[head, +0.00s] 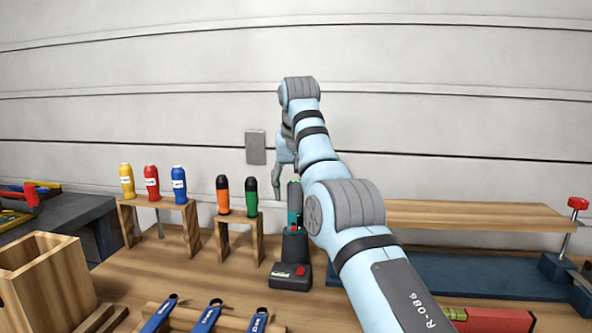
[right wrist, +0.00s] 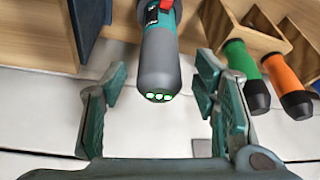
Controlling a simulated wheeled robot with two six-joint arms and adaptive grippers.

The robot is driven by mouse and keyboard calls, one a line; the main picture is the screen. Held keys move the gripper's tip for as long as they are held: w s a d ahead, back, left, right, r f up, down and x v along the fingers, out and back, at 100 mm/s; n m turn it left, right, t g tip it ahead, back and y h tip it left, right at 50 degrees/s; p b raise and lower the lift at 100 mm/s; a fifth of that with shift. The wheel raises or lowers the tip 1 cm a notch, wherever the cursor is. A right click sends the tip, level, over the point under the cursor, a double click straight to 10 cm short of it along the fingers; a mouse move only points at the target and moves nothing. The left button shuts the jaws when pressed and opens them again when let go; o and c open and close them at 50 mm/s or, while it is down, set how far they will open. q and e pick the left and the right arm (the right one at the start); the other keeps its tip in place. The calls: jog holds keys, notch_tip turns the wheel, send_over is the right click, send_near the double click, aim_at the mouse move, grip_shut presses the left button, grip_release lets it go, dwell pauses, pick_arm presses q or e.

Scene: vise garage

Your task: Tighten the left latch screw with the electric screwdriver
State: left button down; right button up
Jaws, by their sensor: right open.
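The electric screwdriver (head: 294,200), teal and dark grey with a red switch, stands upright in a dark holder (head: 295,246) on the bench. In the right wrist view the screwdriver (right wrist: 158,62) shows its rounded grey end with green lights, between the spread fingers. My right gripper (head: 284,182) is open and empty, with its fingers on either side of the screwdriver's upper end; whether they touch it I cannot tell. My right arm hides part of the bench behind it. My left gripper is not in view. I cannot make out the left latch screw.
Orange (head: 223,195) and green (head: 251,197) screwdrivers stand in a small wooden rack beside the electric one. A taller rack (head: 158,202) holds yellow, red and blue ones. A wooden board (head: 470,213) lies above a blue base (head: 470,275) at right, near a red-knobbed clamp (head: 578,203).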

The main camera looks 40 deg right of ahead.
aim_at(295, 225)
jog(key=x, duration=0.4)
jog(key=shift+w, duration=0.15)
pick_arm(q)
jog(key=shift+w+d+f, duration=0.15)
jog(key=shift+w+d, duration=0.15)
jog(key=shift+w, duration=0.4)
pick_arm(e)
jog(key=shift+d+f, duration=0.2)
jog(key=shift+f, duration=0.25)
